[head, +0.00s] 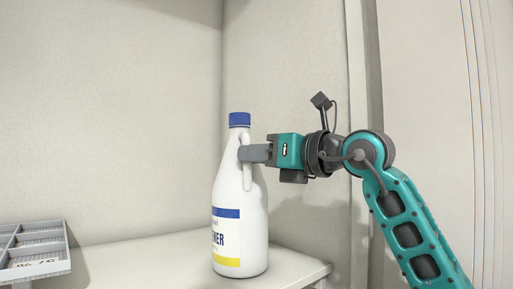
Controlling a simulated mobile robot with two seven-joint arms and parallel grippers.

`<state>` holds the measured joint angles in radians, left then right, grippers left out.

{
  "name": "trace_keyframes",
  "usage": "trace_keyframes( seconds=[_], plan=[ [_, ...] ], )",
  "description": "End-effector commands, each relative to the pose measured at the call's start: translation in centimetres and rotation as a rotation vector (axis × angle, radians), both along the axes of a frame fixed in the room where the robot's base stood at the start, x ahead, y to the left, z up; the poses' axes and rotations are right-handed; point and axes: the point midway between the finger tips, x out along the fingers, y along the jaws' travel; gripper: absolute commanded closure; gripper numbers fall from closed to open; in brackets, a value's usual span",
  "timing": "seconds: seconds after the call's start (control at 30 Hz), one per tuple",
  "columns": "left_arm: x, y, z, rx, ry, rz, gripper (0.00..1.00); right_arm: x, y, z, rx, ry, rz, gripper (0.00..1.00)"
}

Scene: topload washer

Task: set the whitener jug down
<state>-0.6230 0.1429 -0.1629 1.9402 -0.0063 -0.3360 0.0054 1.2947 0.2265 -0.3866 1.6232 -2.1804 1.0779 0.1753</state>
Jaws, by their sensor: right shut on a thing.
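The whitener jug (240,218) is a white bottle with a blue cap and a blue and yellow label. It is upright over the white shelf top (150,260) near its right end. I cannot tell for sure whether its base touches the surface. My right gripper (246,153) comes in from the right and is shut on the jug's handle, just below the cap. The far finger is hidden by the handle. My left gripper is not in this view.
A grey divided tray (35,250) sits at the left of the surface. The surface between tray and jug is clear. Pale walls (110,100) stand behind, and the shelf's right edge is close to the jug.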

Motion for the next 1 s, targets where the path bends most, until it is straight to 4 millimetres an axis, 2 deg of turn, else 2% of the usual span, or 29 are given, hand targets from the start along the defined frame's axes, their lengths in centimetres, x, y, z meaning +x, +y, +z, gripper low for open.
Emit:
trace_keyframes(
  seconds=[0.03,0.23,0.27,0.5,0.83,1.0],
  plan=[
    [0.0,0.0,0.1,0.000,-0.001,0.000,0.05,-0.3,-0.1,1.0,0.012,-0.024,0.000,1.00],
    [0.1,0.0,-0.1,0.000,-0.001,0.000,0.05,-0.3,-0.1,0.7,0.012,-0.022,0.000,1.00],
    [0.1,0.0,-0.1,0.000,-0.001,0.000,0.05,0.0,0.0,-0.2,-0.001,0.001,-0.001,0.80],
    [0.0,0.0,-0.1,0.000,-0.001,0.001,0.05,0.0,0.0,-0.2,-0.002,0.001,-0.001,0.57],
    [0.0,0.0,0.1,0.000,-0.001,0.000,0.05,0.1,-0.1,0.1,-0.001,0.002,-0.002,0.57],
    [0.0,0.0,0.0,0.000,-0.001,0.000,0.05,0.2,-0.8,0.0,-0.001,0.002,0.000,0.57]
  ],
)
